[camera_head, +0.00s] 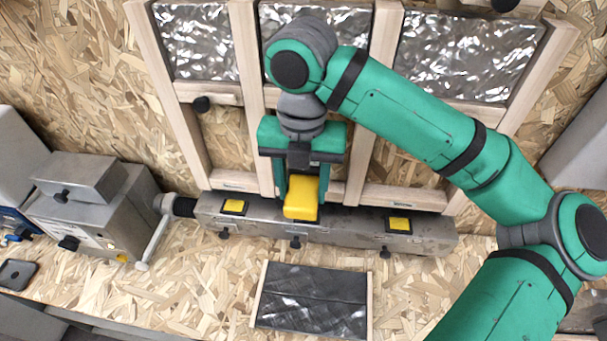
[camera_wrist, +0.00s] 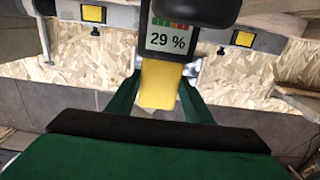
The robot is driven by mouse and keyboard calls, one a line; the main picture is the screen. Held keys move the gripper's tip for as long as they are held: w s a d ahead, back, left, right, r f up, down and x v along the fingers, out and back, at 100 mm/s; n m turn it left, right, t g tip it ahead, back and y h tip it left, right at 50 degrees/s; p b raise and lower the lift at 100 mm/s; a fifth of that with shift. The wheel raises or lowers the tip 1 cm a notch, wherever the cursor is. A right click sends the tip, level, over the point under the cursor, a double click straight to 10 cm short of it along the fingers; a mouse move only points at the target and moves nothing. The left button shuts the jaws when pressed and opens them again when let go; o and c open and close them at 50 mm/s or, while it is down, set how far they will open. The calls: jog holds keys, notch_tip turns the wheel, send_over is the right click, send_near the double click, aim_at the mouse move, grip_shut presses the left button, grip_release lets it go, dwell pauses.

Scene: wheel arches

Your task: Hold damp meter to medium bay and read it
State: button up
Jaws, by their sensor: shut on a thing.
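The damp meter has a yellow body (camera_head: 301,197) and a dark head, whose screen (camera_wrist: 168,38) reads 29 % under a small coloured bar. My gripper (camera_head: 302,201) is shut on the yellow body, with one green finger on each side; the hold also shows in the wrist view (camera_wrist: 160,78). In the head view the meter is in front of the middle of the grey metal beam (camera_head: 345,228), below the middle bay (camera_head: 352,20) of the wooden frame. My gripper and arm hide part of that bay. Whether the meter touches anything behind it cannot be told.
Yellow-faced plates sit on the beam to the left (camera_head: 233,206) and right (camera_head: 399,224) of the meter. Crumpled foil fills the left bay (camera_head: 197,42) and right bay (camera_head: 468,55). A framed dark panel (camera_head: 312,300) lies in front. A grey machine (camera_head: 95,210) stands at left.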

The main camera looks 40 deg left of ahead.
jog(key=s+d, duration=0.3)
jog(key=s, duration=0.2)
jog(key=shift+s+d, duration=0.15)
